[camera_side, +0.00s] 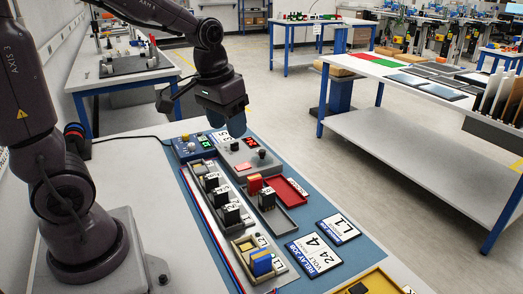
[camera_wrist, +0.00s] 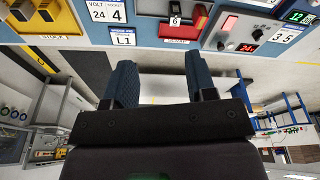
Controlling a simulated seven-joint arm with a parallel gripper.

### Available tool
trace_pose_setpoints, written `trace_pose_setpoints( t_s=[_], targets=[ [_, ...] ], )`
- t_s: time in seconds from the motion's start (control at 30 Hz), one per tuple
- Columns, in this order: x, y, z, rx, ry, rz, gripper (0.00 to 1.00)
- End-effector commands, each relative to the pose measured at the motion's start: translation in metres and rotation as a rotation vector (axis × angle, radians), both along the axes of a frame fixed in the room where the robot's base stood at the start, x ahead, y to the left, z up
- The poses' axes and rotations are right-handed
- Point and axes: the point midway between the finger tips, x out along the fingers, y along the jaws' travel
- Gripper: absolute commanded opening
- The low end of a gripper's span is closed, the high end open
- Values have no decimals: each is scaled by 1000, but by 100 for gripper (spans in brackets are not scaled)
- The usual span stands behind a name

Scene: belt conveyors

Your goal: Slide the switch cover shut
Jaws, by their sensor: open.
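My gripper (camera_side: 229,126) hangs above the far end of the mat, beyond the grey unit. Its blue fingers (camera_wrist: 160,62) are apart with nothing between them in the wrist view.
A blue unit with a green display (camera_side: 193,146) stands left of the grey one. A rail with black relays (camera_side: 232,214), a red tray (camera_side: 294,193) and label cards (camera_side: 315,253) lie nearer. A yellow tray (camera_side: 385,275) is at the front. Bare table (camera_side: 165,230) lies left.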

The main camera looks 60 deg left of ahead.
Motion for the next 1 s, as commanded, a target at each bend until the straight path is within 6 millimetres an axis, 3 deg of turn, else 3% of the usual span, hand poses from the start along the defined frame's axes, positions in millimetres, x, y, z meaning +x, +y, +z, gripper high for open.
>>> trace_pose_setpoints(
  t_s=[0.2,0.4,0.5,0.57,0.7,0.87,1.0],
  targets=[
    [61,73,-53,5,51,196,51],
    [104,143,-110,45,36,355,51],
    [122,171,-129,73,-1,413,51],
    [136,184,-132,91,-43,438,51],
    [162,198,-114,115,-156,477,51],
    [165,202,-128,112,-160,492,51],
    [171,209,-153,111,-157,492,51]
  ],
)
